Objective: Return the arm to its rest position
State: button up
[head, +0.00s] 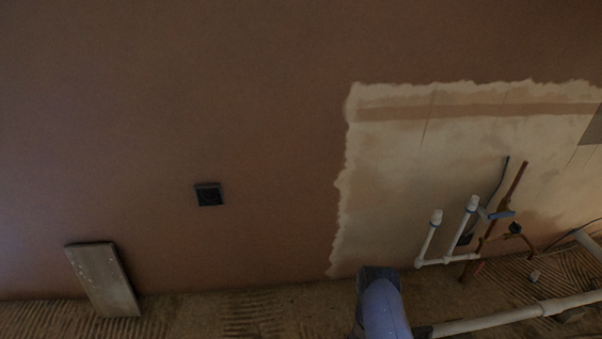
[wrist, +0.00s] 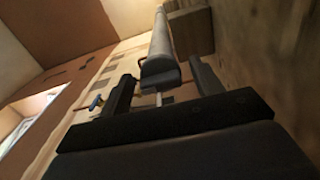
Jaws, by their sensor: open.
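My gripper (wrist: 160,80) shows in the wrist view as a wide black body with two dark fingers set apart. It is open. A grey, tube-like thing with a dark end (wrist: 160,67) appears between and beyond the fingers; I cannot tell its distance, and I see no grip on it. In the head view, a pale blue rounded link, which looks like part of my arm, rises from the bottom edge right of centre. My fingers cannot be made out there.
A brown plastered wall (head: 250,110) has a pale patch (head: 390,190) and a dark square box (head: 208,195). A board (head: 103,280) leans at left. White pipes (head: 446,235) and a copper pipe (head: 515,185) stand at right. A long white pipe (head: 500,318) lies low.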

jog(key=shift+d, duration=0.45)
jog(key=shift+a, duration=0.15)
